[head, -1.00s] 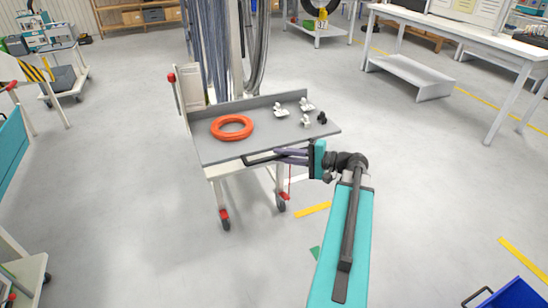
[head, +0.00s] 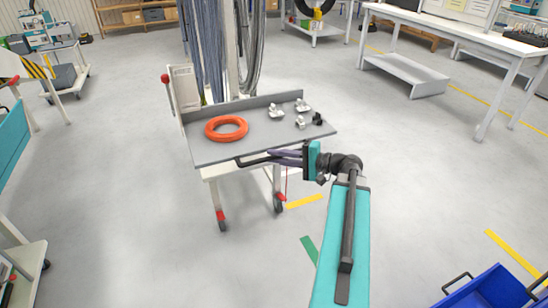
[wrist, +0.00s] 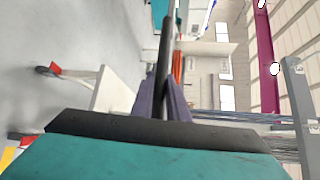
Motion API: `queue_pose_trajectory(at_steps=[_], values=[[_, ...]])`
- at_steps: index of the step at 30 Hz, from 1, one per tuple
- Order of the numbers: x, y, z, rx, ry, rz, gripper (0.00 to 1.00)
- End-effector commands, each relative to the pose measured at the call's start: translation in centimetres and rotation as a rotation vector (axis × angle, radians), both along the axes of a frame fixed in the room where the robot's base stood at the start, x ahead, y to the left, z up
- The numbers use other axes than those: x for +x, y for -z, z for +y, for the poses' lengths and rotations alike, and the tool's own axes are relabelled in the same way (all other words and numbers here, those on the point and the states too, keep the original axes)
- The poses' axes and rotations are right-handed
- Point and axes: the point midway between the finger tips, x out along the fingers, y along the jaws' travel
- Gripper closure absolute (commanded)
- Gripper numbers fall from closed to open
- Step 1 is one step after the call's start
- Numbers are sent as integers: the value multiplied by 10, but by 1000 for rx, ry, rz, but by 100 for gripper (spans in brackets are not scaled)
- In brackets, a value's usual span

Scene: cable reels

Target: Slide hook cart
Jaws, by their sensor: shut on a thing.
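The hook cart (head: 262,149) stands in the middle of the head view, with a grey top, a raised back edge, a black handle bar (head: 256,160) along its near side and red-marked casters. Cables hang from its rear post. My gripper (head: 284,157) is shut on the handle bar at the cart's near side. In the wrist view the dark fingers (wrist: 163,104) close around the black bar (wrist: 166,50). Part of the bar is hidden by the fingers.
An orange ring (head: 226,129) and several small white and black fittings lie on the cart top. Yellow floor marks (head: 304,201) and a green mark (head: 309,248) lie on the floor. A blue bin (head: 490,290) is at the lower right, a white workbench (head: 470,44) at the upper right. Floor left of the cart is clear.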

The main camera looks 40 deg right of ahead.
Motion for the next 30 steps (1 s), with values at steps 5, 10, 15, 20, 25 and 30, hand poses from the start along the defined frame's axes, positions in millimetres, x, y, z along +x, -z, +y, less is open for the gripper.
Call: queue_pose_trajectory(at_steps=[5,10,15,20,25,30], values=[[3,0,-3,-4,14,0,100],[4,0,1,-3,5,0,71],[6,0,6,-2,-2,0,68],[6,0,7,-1,-6,0,68],[2,-1,6,-1,-7,0,68],[-9,-3,-1,-1,-7,-1,68]])
